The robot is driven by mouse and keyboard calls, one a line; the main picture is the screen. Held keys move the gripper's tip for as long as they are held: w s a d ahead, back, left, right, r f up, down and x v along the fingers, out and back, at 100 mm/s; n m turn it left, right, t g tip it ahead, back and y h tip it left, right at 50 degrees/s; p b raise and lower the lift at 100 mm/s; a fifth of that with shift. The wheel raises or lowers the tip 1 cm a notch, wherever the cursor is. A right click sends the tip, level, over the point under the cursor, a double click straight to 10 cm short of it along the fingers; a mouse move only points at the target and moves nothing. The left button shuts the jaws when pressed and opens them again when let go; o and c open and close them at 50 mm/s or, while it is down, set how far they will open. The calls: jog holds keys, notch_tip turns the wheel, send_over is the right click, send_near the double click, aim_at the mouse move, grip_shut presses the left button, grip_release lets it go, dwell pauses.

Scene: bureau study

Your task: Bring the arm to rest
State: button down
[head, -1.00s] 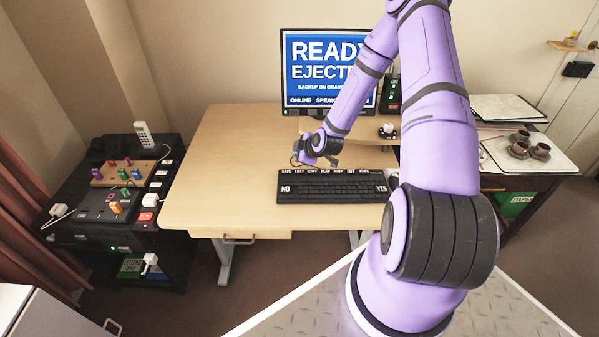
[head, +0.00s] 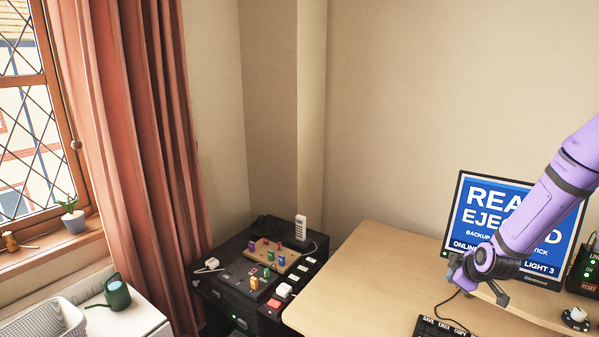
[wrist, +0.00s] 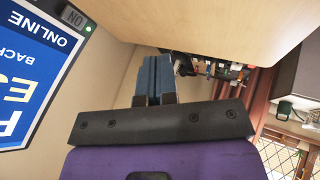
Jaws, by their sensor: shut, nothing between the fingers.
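My purple arm reaches in from the right edge of the head view. My gripper (head: 458,274) hangs above the desk (head: 385,265), in front of the lower left part of the monitor (head: 508,225). In the wrist view, the two bluish fingers of my gripper (wrist: 153,80) lie together, shut with nothing between them. The monitor (wrist: 35,75) is at the left of that view, and part of its screen is cut off. In the head view, my arm covers some of the screen text.
A keyboard (head: 445,328) lies below my gripper, partly out of frame. A dark cabinet (head: 240,300) with coloured blocks and a phone (head: 301,228) stands left of the desk. A green watering can (head: 112,292) and a basket (head: 45,325) are at the lower left. The desk's left part is clear.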

jog(key=s+a+r+m+g+h, duration=0.15)
jog(key=s+r, duration=0.25)
jog(key=r, duration=0.4)
jog(key=s+a+r+m, duration=0.1)
jog(key=s+a+r, duration=0.2)
jog(key=r, duration=0.5)
jog(key=s+a+r+m+h, duration=0.1)
jog(key=s+a+r+m, duration=0.2)
jog(key=r, duration=0.6)
jog(key=s+a+r+m, duration=0.1)
jog(key=s+a+r, duration=0.1)
jog(key=s, duration=0.6)
jog(key=s+a+r+m+y, duration=0.1)
jog(key=s+a+r+m, duration=0.1)
jog(key=s+r, duration=0.3)
jog(key=s+a+r+m, duration=0.1)
jog(key=s+r, duration=0.3)
jog(key=s, duration=0.7)
jog(key=shift+a+g+y, duration=0.35)
jog(key=shift+a, duration=0.1)
jog(key=shift+w+m, duration=0.1)
jog(key=shift+m, duration=0.15)
